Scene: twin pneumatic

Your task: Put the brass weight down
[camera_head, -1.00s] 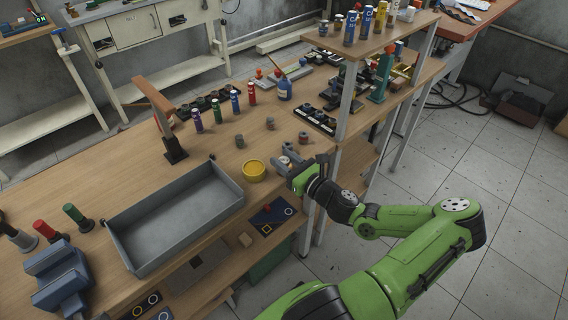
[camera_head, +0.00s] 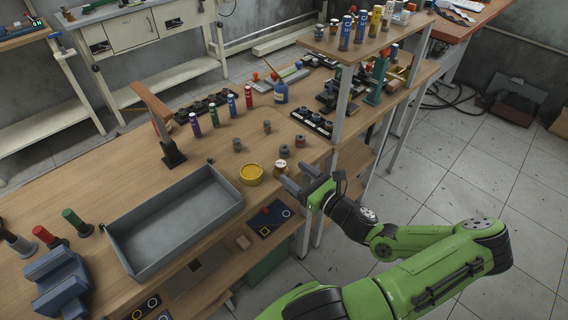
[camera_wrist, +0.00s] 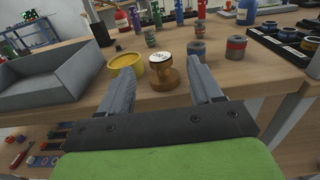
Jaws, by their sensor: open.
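The brass weight (camera_wrist: 163,74) stands upright on the wooden bench near its front edge, a round knob-like piece with a pale marked top. In the head view the brass weight (camera_head: 281,167) is small, just right of a yellow round container (camera_head: 251,173). My gripper (camera_head: 286,173) is open and empty, at the front edge of the bench. In the wrist view its two fingers (camera_wrist: 170,85) point forward on either side of the weight's near side, apart from it. The weight stands ahead, between the finger lines.
A grey open tray (camera_head: 228,217) lies left of the yellow container. Several small grey and red cylinders, including one red-banded one (camera_wrist: 236,48), stand behind and right of the weight. A shelf post (camera_head: 343,105) rises to the right. The floor in front is clear.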

